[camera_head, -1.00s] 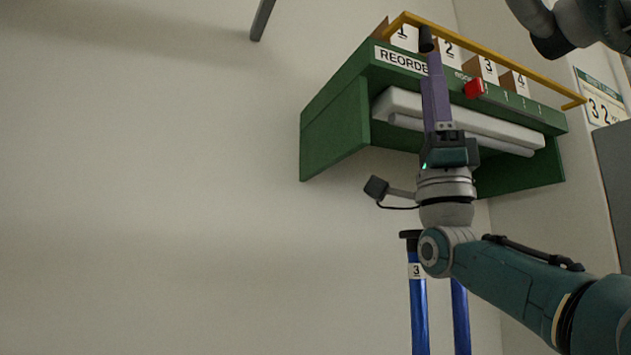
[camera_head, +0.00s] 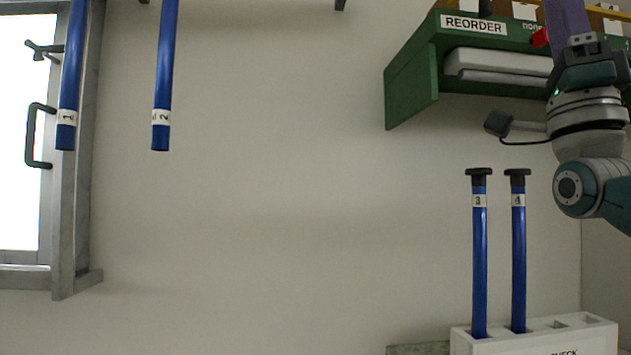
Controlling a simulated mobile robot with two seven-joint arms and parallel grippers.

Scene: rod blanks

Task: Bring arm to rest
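My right arm comes in from the right edge, with its gripper (camera_head: 568,20) pointing up in front of the green shelf (camera_head: 410,95). The purple fingers are cut off by the top edge, so I cannot see their tips or whether they hold anything. My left gripper is not in view. Blue rods 3 (camera_head: 479,255) and 4 (camera_head: 518,250) stand upright, black caps up, in the white rack (camera_head: 535,343) at lower right. Blue rods 1 (camera_head: 71,85) and 2 (camera_head: 164,80) hang at upper left, their upper ends out of frame.
The shelf carries a REORDER label (camera_head: 473,25), a red marker (camera_head: 540,38) and a white roll or slab (camera_head: 500,62) beneath. A bright window or door with a grey frame (camera_head: 68,215) stands at left. The wall (camera_head: 300,180) between is clear.

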